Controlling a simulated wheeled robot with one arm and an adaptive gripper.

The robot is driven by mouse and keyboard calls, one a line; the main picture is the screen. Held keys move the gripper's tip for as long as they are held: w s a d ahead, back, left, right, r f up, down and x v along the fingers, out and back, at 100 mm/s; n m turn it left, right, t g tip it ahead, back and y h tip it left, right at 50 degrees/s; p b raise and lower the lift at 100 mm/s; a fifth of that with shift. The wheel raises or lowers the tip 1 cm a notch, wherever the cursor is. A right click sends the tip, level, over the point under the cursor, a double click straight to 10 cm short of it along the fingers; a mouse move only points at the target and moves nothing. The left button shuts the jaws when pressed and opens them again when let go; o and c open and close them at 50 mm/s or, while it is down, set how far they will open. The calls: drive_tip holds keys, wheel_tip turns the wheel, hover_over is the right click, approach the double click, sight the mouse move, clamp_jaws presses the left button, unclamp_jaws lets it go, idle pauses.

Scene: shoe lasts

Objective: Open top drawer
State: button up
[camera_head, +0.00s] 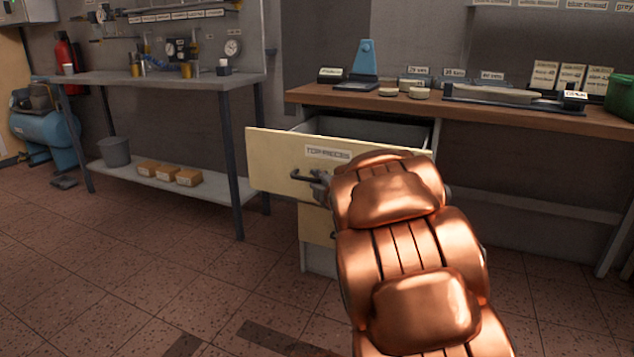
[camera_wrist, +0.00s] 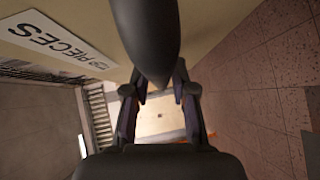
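The top drawer (camera_head: 270,160) has a cream front with a label reading "TOP PIECES", and it stands pulled out from under the workbench. Its dark inside shows behind the front. Its dark bar handle (camera_head: 303,176) is on the front, below the label. My gripper (camera_head: 321,184) is at the right part of the handle, partly hidden by my copper-coloured arm. In the wrist view, the handle (camera_wrist: 147,40) comes down between the two fingertips of my gripper (camera_wrist: 160,85), which appear closed in against its sides. The label (camera_wrist: 55,42) shows at the upper left.
The wooden workbench (camera_head: 460,112) above holds a blue stand (camera_head: 365,62), a long tray and a green container (camera_head: 621,95). A second cream drawer front (camera_head: 315,225) is below. A grey table (camera_head: 165,78) stands at left. The tiled floor in front is open.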

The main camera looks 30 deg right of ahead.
drive_tip(key=shift+o, duration=0.7)
drive_tip(key=shift+d, duration=0.1)
drive_tip(key=shift+s, duration=0.15)
drive_tip(key=s+a+r, duration=0.1)
drive_tip(key=s, duration=1)
drive_tip(key=shift+s+a+r, duration=0.2)
drive_tip(key=shift+s+r, duration=0.1)
drive_tip(key=shift+s, duration=0.05)
